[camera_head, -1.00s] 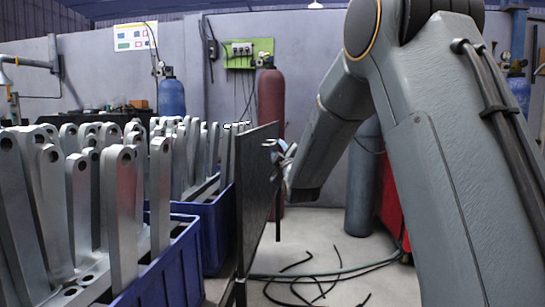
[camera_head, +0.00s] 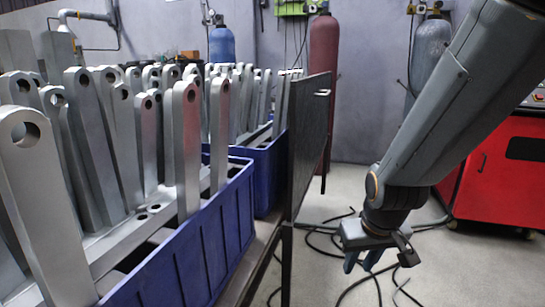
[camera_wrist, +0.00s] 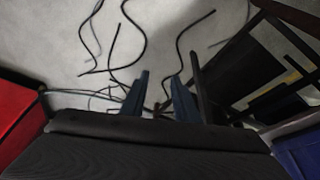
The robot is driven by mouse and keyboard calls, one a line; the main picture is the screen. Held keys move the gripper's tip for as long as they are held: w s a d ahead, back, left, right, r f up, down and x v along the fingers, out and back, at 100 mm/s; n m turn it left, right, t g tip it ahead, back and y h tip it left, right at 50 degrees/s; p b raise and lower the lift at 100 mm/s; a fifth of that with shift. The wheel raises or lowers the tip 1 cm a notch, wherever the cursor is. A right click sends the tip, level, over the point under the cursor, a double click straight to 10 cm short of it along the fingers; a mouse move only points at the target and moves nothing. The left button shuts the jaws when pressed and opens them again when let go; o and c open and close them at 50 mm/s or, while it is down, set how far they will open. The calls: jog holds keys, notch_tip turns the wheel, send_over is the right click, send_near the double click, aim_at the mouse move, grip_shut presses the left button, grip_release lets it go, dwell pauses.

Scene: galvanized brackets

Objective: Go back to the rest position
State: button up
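My gripper (camera_head: 368,262) hangs at the right of the dark panel in the head view, pointing down above the floor. Its two blue fingers also show in the wrist view (camera_wrist: 160,100), spread apart with only floor and cables between them. It holds nothing. The galvanized brackets (camera_head: 186,150) stand upright, packed in a blue crate (camera_head: 205,258) at the left, with more in a second blue crate (camera_head: 268,172) behind it. My gripper is well apart from both crates.
A dark upright panel (camera_head: 308,140) stands between the crates and my arm. A red cabinet (camera_head: 505,180) is at the right. Black cables (camera_head: 330,238) lie loose on the floor. A red gas cylinder (camera_head: 323,80) and a blue cylinder (camera_head: 222,46) stand by the back wall.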

jog(key=s+a+r+n+g, duration=0.2)
jog(key=s+a+r, duration=0.1)
jog(key=s+a, duration=0.4)
jog(key=s+a+r+n+g, duration=0.15)
jog(key=s+a+r, duration=0.3)
jog(key=s, duration=0.45)
jog(key=d+r+m+p, duration=0.4)
jog(key=d+r+p, duration=0.7)
jog(key=p, duration=1.1)
jog(key=shift+d+r, duration=0.15)
jog(key=shift+r, duration=0.75)
